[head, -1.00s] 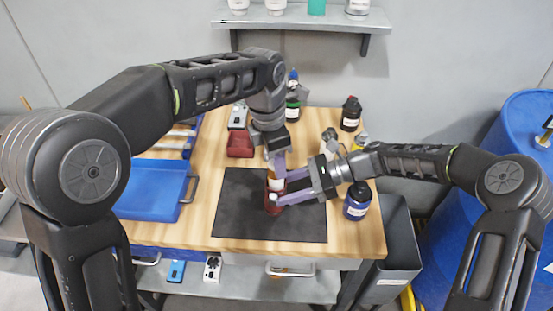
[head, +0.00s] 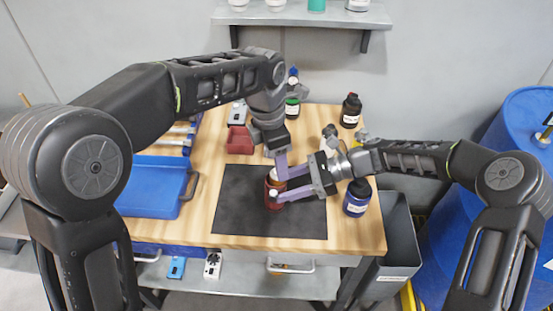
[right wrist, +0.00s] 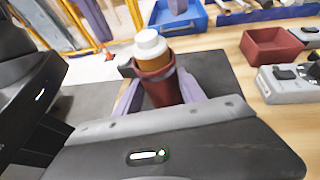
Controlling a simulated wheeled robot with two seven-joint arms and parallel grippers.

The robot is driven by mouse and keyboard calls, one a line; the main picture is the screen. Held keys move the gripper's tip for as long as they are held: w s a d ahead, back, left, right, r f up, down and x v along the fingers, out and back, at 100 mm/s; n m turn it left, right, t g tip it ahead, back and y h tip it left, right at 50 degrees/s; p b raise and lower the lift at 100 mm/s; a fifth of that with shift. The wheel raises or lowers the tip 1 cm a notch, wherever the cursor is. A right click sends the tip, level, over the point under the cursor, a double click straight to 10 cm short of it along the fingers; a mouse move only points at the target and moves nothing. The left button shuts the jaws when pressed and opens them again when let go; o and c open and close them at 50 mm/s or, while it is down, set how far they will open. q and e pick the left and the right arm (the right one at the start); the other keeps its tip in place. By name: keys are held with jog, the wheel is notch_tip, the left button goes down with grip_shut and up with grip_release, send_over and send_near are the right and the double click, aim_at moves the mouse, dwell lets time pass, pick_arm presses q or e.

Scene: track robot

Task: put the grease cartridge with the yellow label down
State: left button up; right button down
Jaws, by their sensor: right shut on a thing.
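My right gripper (head: 278,186) is shut on a dark red cylinder (head: 271,204), above or on the black mat (head: 240,222); I cannot tell if it touches. In the right wrist view the dark red cylinder (right wrist: 162,90) stands upright between the fingers, with an amber-brown part (right wrist: 152,58) and a white cap (right wrist: 150,41) at its top. No yellow label can be made out on it. My left gripper (head: 282,166) points down right beside the cylinder's top, partly overlapping it; its jaw opening is hidden.
A blue tray (head: 150,200) lies at the left. A dark red bin (head: 239,140) sits behind the mat. A blue bottle (head: 357,197) and a black bottle (head: 351,110) stand at the right. The mat's front and left parts are clear.

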pick_arm(q)
notch_tip(320, 180, up, 8)
jog(key=shift+s+a+r, duration=0.2)
jog(key=shift+a+r, duration=0.05)
jog(key=shift+a, duration=0.15)
dwell(0.4)
pick_arm(e)
jog(key=c, duration=0.6)
grip_release()
jog(key=shift+d, duration=0.1)
jog(key=v, duration=1.2)
